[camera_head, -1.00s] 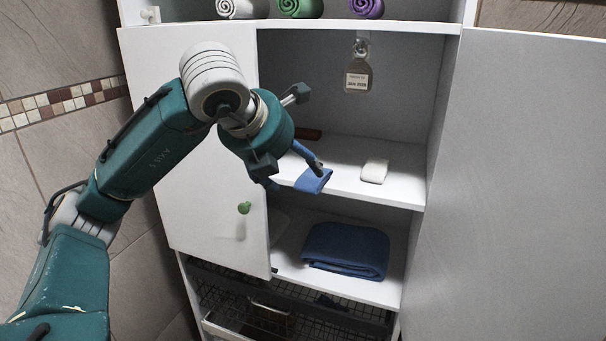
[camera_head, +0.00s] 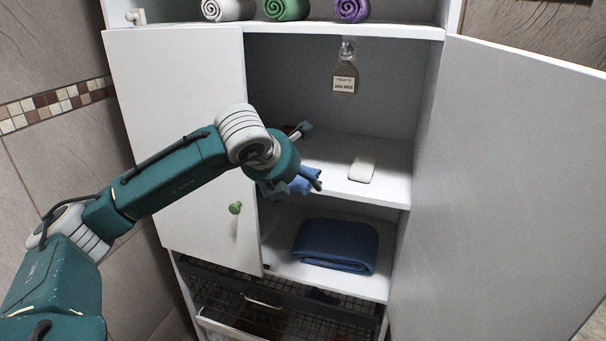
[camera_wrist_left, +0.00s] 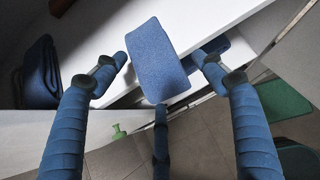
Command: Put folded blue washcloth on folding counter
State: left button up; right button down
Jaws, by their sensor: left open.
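The folded blue washcloth (camera_head: 305,183) lies at the front edge of the middle shelf, partly hidden by my gripper in the head view. In the left wrist view the washcloth (camera_wrist_left: 157,62) is a flat blue rectangle over the white shelf, between the spread fingers. My left gripper (camera_head: 312,158) is open in front of the shelf; its blue-wrapped fingers (camera_wrist_left: 160,78) are apart, with visible gaps on both sides of the cloth. I cannot tell whether the lower finger touches it. My right gripper is not in view. I cannot make out a folding counter.
A larger dark blue folded towel (camera_head: 335,246) lies on the lower shelf. A pale bar (camera_head: 362,169) lies on the middle shelf. The left door (camera_head: 180,140), with a green knob (camera_head: 235,208), and the open right door (camera_head: 500,180) flank the opening. Wire baskets (camera_head: 270,300) are below.

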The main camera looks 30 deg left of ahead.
pick_arm(q)
jog(key=c, duration=1.2)
jog(key=shift+c, duration=0.4)
jog(key=shift+r, duration=0.1)
